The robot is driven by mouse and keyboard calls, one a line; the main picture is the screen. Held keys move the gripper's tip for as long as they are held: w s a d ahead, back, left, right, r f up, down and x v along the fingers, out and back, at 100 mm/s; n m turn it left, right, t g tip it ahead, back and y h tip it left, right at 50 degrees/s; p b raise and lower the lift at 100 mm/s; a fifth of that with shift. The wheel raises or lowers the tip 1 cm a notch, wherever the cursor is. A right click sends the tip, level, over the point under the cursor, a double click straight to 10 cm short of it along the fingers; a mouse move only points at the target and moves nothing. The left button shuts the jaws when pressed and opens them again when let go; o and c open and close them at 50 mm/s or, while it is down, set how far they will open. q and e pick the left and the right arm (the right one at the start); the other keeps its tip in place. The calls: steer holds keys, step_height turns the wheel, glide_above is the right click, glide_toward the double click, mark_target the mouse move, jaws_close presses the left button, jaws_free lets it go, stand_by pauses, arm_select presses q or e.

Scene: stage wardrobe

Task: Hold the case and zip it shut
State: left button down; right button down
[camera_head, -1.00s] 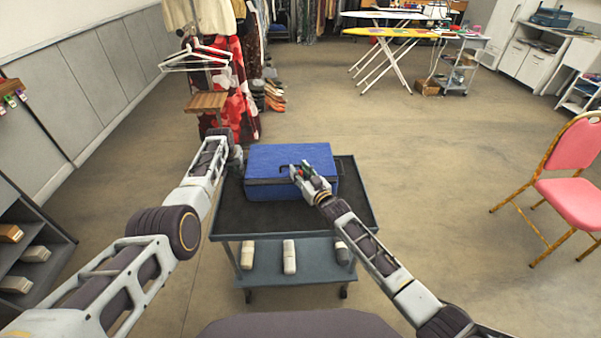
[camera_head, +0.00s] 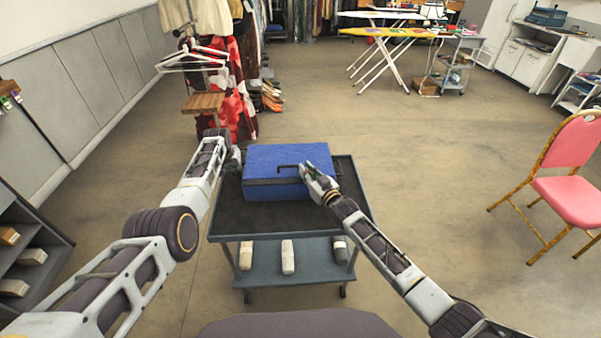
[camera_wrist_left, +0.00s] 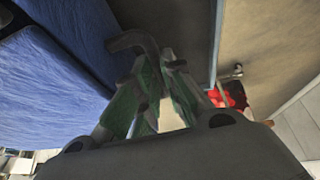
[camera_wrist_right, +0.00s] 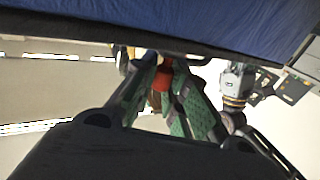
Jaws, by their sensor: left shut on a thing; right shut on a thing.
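The blue case (camera_head: 270,158) sits on the dark top of a cart, its lid down, with a dark seam along the front. My left gripper (camera_head: 236,158) is at the case's left end. In the left wrist view its green-padded fingers (camera_wrist_left: 160,68) are shut at a dark handle (camera_wrist_left: 130,42) beside the blue fabric. My right gripper (camera_head: 307,172) is at the case's front, right of the middle. In the right wrist view its fingers (camera_wrist_right: 165,72) are shut on a small red piece, likely the zip pull (camera_wrist_right: 162,80), just under the case's dark edge. The fingers partly hide it.
A pink chair (camera_head: 568,175) stands at the right. A clothes rack with hangers (camera_head: 195,57) stands behind left, and a shelf unit (camera_head: 30,250) at the left edge.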

arm_select(q)
steer(key=shift+a, duration=0.15)
arm_select(e)
steer(key=shift+d, duration=3.95)
steer(key=c, duration=1.4)
jaws_free()
steer(key=shift+s, duration=0.1)
steer(key=shift+v, duration=5.9)
